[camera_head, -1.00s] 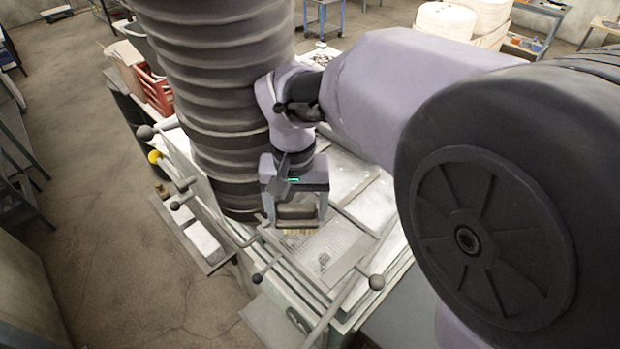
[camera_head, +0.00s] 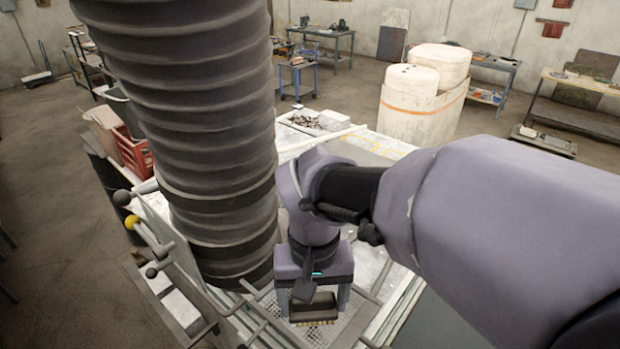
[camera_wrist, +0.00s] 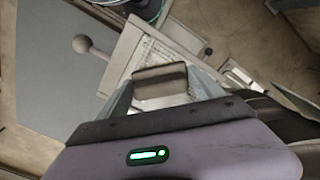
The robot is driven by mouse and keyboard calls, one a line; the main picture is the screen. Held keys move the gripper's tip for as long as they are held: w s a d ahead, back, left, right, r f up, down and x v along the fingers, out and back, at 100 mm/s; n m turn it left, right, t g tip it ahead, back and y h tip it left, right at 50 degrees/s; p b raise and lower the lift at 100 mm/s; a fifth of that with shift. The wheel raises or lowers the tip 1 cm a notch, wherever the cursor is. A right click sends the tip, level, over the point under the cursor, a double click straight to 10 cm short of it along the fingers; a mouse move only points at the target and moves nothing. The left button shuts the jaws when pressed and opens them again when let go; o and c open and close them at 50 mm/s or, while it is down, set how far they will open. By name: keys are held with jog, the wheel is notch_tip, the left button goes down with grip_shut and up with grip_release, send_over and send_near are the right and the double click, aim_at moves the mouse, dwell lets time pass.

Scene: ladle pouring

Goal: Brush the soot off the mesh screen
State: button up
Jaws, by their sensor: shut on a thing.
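My gripper (camera_head: 315,298) is shut on a dark block-shaped brush (camera_head: 313,309) with pale yellowish bristles pointing down. In the wrist view the back of the brush (camera_wrist: 160,80) shows between the two fingers. The brush is over the mesh screen (camera_head: 345,322), a grey perforated panel set in the top of the bench. In the wrist view the mesh (camera_wrist: 133,48) shows beyond the brush. Whether the bristles touch the mesh I cannot tell. Part of the screen is hidden by my gripper and the brush, and I cannot make out the soot clearly.
A thick ribbed dark duct (camera_head: 190,130) stands just left of my gripper. Levers with round knobs, one yellow (camera_head: 132,222), stick out at the bench's left edge. A red crate (camera_head: 132,148) stands behind them. A tray of dark bits (camera_head: 305,120) lies at the back.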

jog(key=shift+s+d+r, duration=0.1)
jog(key=shift+s+d, duration=0.45)
jog(key=shift+d, duration=0.1)
jog(key=shift+w+a+r, duration=0.1)
jog(key=shift+w+r, duration=0.05)
notch_tip(320, 180, up, 9)
jog(key=p, duration=0.7)
jog(key=shift+p, duration=0.4)
